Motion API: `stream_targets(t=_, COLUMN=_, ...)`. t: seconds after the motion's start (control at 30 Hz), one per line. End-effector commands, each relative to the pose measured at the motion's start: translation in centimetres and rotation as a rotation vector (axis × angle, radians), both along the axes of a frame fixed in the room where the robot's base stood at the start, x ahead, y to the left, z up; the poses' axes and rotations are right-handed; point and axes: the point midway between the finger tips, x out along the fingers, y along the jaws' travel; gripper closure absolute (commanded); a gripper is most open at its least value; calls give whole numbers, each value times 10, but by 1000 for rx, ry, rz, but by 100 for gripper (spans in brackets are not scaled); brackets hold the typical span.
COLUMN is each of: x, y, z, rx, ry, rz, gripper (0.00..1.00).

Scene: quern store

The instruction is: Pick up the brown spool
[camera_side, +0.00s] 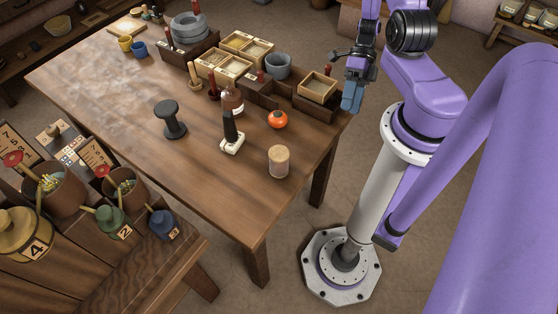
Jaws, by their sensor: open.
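A dark grey, spool-shaped object (171,119) stands upright on the wooden table (120,135), left of its middle; it looks grey rather than brown. A short tan cylinder (279,162) with a paler top stands near the table's front right edge. I see no clearly brown spool, and I cannot tell whether either of these is the one named. My gripper (352,96) is open above the table's right end, apart from both objects. It appears empty, and its fingers partly overlap in this view.
A dark-handled tool with a pale base (232,145) and an orange-red round object (278,120) stand near the cylinder. Wooden trays (248,46) and a grey pot (278,65) line the back. A lower bench (125,265) holds pots at left. The table's left half is mostly clear.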

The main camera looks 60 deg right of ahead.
Motion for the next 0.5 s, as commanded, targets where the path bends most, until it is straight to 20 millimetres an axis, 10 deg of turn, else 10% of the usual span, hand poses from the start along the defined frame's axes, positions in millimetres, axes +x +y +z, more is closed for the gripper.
stream_targets(t=0.5, x=-20, y=43, z=-25, rx=219, ry=696, rz=-1034, gripper=24)
